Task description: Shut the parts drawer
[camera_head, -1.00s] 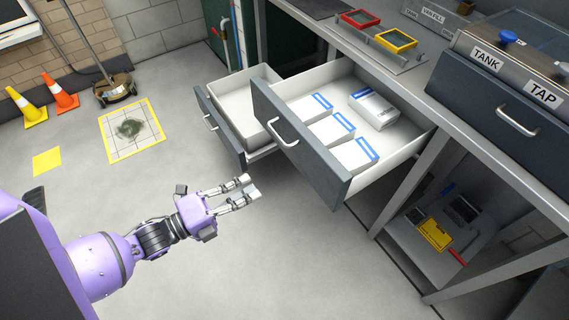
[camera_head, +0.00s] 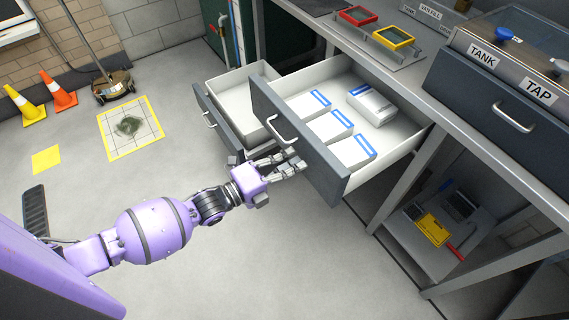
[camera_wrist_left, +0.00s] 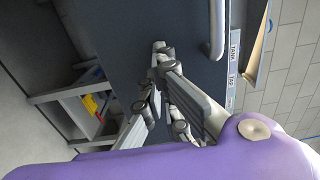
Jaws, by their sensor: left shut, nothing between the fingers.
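The upper drawer (camera_head: 300,145) stands pulled out from the bench, with a dark front, a silver handle and white-and-blue boxes inside. A lower drawer (camera_head: 222,124) behind it to the left is also out and looks empty. I cannot tell which one is the parts drawer. My left gripper (camera_head: 296,162) is shut and empty, its fingertips at the upper drawer's front, below the handle. In the left wrist view the shut fingers (camera_wrist_left: 160,50) point at the dark drawer front (camera_wrist_left: 130,30), with the handle to their right; contact is unclear. My right gripper is not in view.
Above the drawers, the bench top carries a red frame (camera_head: 358,17) and a yellow frame (camera_head: 394,38). A grey case labelled TANK and TAP (camera_head: 510,75) stands at the right. A lower shelf (camera_head: 420,255) holds a yellow item.

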